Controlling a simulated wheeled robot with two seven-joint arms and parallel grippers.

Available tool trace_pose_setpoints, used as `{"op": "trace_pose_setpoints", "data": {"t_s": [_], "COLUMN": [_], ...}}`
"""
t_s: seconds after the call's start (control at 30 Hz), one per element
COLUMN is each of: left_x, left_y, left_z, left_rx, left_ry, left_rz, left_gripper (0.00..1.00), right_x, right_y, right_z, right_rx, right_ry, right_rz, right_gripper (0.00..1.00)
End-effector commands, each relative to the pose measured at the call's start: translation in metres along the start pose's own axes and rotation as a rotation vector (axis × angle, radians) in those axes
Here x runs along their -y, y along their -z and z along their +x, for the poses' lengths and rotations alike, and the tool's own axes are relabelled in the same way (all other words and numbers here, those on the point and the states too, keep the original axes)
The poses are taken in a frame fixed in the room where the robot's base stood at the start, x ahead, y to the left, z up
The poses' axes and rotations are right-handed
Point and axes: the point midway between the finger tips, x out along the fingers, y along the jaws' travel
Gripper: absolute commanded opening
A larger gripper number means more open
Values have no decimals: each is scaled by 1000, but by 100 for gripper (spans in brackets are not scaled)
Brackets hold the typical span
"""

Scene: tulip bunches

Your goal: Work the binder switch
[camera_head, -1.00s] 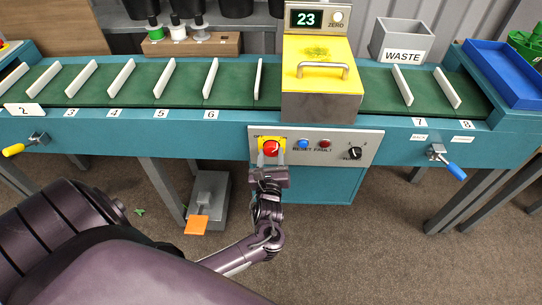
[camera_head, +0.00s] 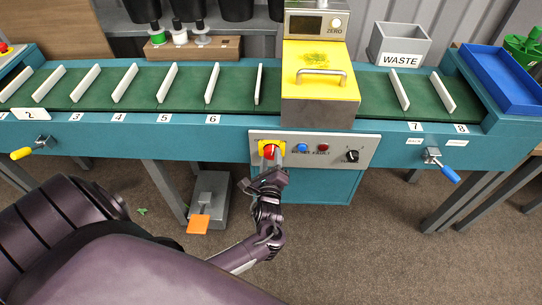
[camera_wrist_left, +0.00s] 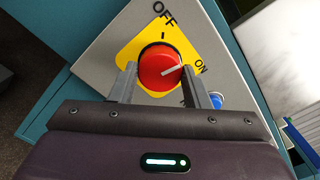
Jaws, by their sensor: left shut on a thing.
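The binder switch is a red rotary knob (camera_head: 267,151) on a yellow plate, set in the grey control panel on the front of the teal bench. In the left wrist view the red knob (camera_wrist_left: 155,62) sits between OFF and ON labels, and its white pointer mark points toward ON. My left gripper (camera_head: 273,155) has its fingers on either side of the knob and is shut on it; the left wrist view shows both fingers (camera_wrist_left: 160,70) touching or very near its sides. My right gripper is not in view.
The panel also has a blue reset button (camera_head: 302,147), a red fault light (camera_head: 323,147) and a black dial (camera_head: 352,156). Above it is a yellow-lidded machine (camera_head: 300,75) over a green belt. A grey pedal box with an orange pedal (camera_head: 199,223) stands on the floor to the left.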

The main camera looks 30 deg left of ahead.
Motion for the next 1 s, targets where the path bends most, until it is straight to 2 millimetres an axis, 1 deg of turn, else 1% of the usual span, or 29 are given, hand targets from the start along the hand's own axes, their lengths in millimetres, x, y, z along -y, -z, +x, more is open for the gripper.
{"op": "trace_pose_setpoints", "data": {"t_s": [0.03, 0.2, 0.6, 0.8, 1.0], "left_x": [2, 1, 0, 0, 0], "left_y": [-1, -1, 0, 0, 0], "left_z": [0, 0, 0, 0, 0], "left_rx": [0, 2, 2, 2, 2], "left_ry": [0, -1, -1, -1, 0], "left_rz": [-46, -208, -586, -753, -880], "left_gripper": [20, 20, 20, 20, 20], "right_x": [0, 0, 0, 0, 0], "right_y": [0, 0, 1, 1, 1], "right_z": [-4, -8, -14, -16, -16], "right_rx": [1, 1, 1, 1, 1], "right_ry": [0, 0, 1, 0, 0], "right_rz": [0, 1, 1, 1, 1], "right_gripper": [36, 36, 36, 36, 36]}}
